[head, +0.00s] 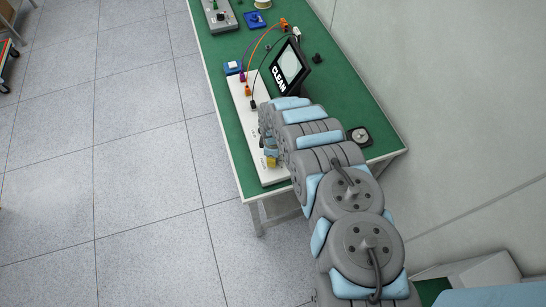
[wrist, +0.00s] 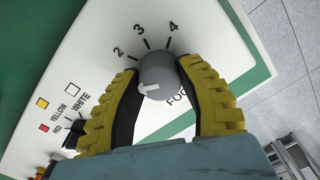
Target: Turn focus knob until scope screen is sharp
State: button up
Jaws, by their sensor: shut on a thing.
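The grey focus knob (wrist: 160,82) is on a white panel (wrist: 110,35) in the wrist view, with the numbers 2, 3 and 4 printed around it. Its white pointer mark faces left, below the 2. My gripper (wrist: 163,88) has its two yellow fingers on both sides of the knob and is shut on it. In the head view my arm hides the knob. The scope screen (head: 289,67) stands tilted on the green table, with a dark frame marked "CLEAN". It shows a pale shape with dark edges, too small to judge sharpness.
Orange, purple and black cables run from the white panel (head: 241,105) to parts near the screen. A small black knob-like part (head: 317,58) and a round dark device (head: 359,136) lie on the green table (head: 340,90).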

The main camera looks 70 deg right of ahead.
jog(key=o, duration=1.2)
jog(key=shift+r, duration=5.95)
jog(key=shift+w, duration=0.1)
